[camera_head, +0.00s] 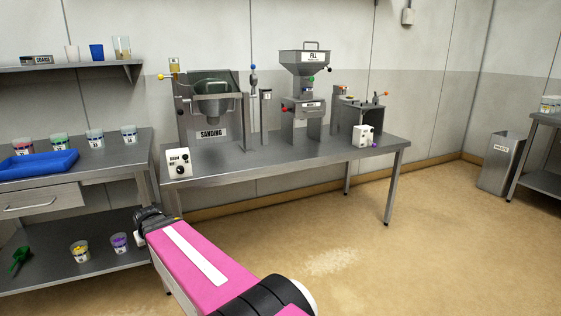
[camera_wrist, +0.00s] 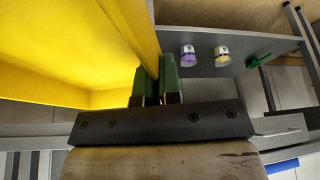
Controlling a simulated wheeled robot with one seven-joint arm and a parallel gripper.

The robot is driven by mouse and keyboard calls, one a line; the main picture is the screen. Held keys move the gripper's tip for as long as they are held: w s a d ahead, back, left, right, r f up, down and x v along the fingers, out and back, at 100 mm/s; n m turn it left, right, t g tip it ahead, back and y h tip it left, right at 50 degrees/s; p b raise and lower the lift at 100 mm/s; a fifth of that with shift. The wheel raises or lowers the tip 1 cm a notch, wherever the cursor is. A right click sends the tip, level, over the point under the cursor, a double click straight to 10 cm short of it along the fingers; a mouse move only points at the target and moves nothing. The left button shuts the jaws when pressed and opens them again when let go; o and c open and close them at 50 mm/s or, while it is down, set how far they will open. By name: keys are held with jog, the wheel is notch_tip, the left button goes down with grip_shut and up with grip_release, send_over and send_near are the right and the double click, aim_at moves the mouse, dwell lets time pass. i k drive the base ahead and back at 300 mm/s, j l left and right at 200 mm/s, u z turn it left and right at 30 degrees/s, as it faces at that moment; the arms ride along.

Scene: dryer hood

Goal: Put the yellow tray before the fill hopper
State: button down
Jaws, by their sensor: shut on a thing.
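The yellow tray (camera_wrist: 60,50) fills the left of the wrist view, close to the camera. My gripper (camera_wrist: 155,88) is shut on one of its walls, with a green finger on each side. In the head view my gripper (camera_head: 152,214) is in front of the gap between the two benches, and the tray is almost wholly hidden there by my pink arm. The fill hopper (camera_head: 305,58), a grey funnel marked FILL, stands on the middle bench above a grey metering body (camera_head: 302,105). Bare bench top shows in front of it.
The sanding drum (camera_head: 212,105) stands left of the hopper, with a white control box (camera_head: 179,163) at the bench's front left. A grey stand (camera_head: 360,115) and a white box (camera_head: 363,136) are right. A blue tray (camera_head: 38,165) lies on the left bench (camera_head: 110,150).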

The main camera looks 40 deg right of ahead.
aim_at(314, 148)
jog(key=k+l, duration=0.15)
jog(key=l, duration=0.45)
jog(key=k+l+z, duration=0.15)
jog(key=l, duration=1.1)
jog(key=k+z, duration=0.05)
